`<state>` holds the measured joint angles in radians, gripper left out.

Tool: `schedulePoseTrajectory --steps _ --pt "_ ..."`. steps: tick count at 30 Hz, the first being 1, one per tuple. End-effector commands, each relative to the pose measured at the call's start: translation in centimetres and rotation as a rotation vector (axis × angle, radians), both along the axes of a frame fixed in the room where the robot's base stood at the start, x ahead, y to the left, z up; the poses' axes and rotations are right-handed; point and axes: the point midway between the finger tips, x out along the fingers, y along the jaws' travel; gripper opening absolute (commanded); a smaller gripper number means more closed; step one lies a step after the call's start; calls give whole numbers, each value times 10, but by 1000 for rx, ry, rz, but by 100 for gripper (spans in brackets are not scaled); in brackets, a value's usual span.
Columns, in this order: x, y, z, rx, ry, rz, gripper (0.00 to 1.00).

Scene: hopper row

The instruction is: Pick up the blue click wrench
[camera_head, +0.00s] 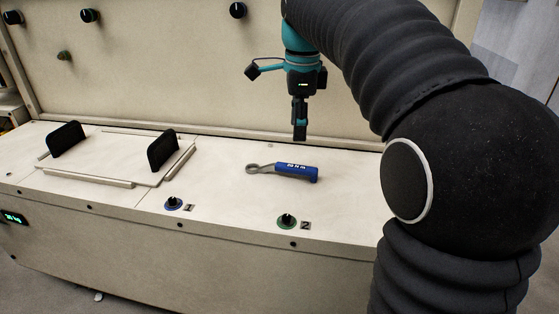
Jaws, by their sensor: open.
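The blue click wrench (297,171) lies flat on the pale bench top. Its blue handle points right and its grey ring head points left. My gripper (300,136) hangs pointing down above and slightly behind the wrench, apart from it. The gripper is open and empty; it is seen nearly side-on, so the gap between its fingers is hard to make out. Nothing hides the wrench.
A framed hatch with two black handles (162,150) lies to the left. Knob 1 (173,204) and knob 2 (287,221) stand along the front edge. A pale back panel (180,75) with dark knobs rises behind. The surface around the wrench is clear.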

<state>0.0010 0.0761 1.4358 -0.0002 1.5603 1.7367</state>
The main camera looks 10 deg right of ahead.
Motion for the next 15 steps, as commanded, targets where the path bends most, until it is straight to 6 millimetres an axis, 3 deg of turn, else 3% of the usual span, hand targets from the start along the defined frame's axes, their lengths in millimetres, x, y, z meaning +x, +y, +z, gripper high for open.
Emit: schedulePoseTrajectory --steps 1,6,11,15 --pt "12 0 -2 4 18 -68 55" --pt "33 -1 -3 10 58 -247 55" --pt "39 -1 -10 11 71 -305 55" --pt "38 -1 -32 10 73 -308 55"
